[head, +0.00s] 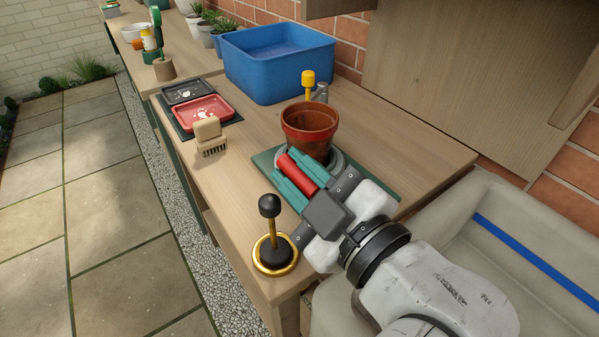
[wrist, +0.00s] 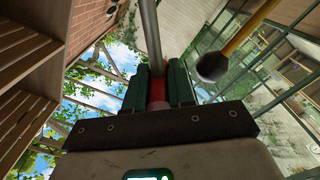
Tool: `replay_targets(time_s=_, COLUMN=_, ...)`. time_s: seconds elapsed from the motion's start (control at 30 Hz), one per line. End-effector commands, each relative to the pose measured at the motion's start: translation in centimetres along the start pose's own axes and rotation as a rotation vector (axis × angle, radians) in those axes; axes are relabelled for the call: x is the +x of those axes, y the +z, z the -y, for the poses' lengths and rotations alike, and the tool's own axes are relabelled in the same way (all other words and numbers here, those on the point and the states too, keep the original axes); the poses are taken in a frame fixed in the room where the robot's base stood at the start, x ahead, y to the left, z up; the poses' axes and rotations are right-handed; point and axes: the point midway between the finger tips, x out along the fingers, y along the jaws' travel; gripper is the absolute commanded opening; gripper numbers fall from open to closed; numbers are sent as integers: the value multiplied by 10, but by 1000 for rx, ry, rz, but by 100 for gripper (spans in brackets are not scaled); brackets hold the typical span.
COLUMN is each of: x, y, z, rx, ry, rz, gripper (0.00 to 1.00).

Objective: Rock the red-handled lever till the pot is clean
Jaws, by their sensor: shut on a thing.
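The terracotta pot (head: 309,128) stands upright on a grey round base on a green mat (head: 264,159). Dark patches show on its side. My gripper (head: 291,174) is in front of the pot with its green fingers shut on the red handle (head: 297,171) of the lever. In the wrist view the red handle (wrist: 157,92) sits between the two green fingers, with a grey rod (wrist: 150,35) running up from it. The rest of the lever is hidden in the head view by my gripper and the pot.
A black-knobbed lever on a gold ring (head: 275,254) stands at the near left corner. A yellow-knobbed post (head: 308,82) rises behind the pot. A wooden brush (head: 209,136), a red tray (head: 203,112) and a blue bin (head: 279,60) stand farther back. Bench between brush and black-knobbed lever is clear.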

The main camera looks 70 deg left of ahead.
Motion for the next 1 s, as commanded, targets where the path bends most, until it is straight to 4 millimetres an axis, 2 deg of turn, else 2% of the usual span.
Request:
replay_targets(time_s=0.2, x=0, y=1, z=1, rx=3, ry=-2, rz=1, gripper=0)
replay_targets(time_s=0.23, x=0, y=1, z=1, rx=3, ry=-2, rz=1, gripper=25)
replay_targets(time_s=0.47, x=0, y=0, z=0, rx=2, ry=-1, rz=1, gripper=47)
replay_targets(time_s=0.77, x=-2, y=0, z=0, rx=1, ry=0, rz=0, gripper=48)
replay_targets(time_s=0.87, x=-11, y=1, z=-1, rx=2, ry=2, rz=2, gripper=48)
replay_targets(time_s=1.0, x=-35, y=1, z=-1, rx=1, ry=5, rz=3, gripper=48)
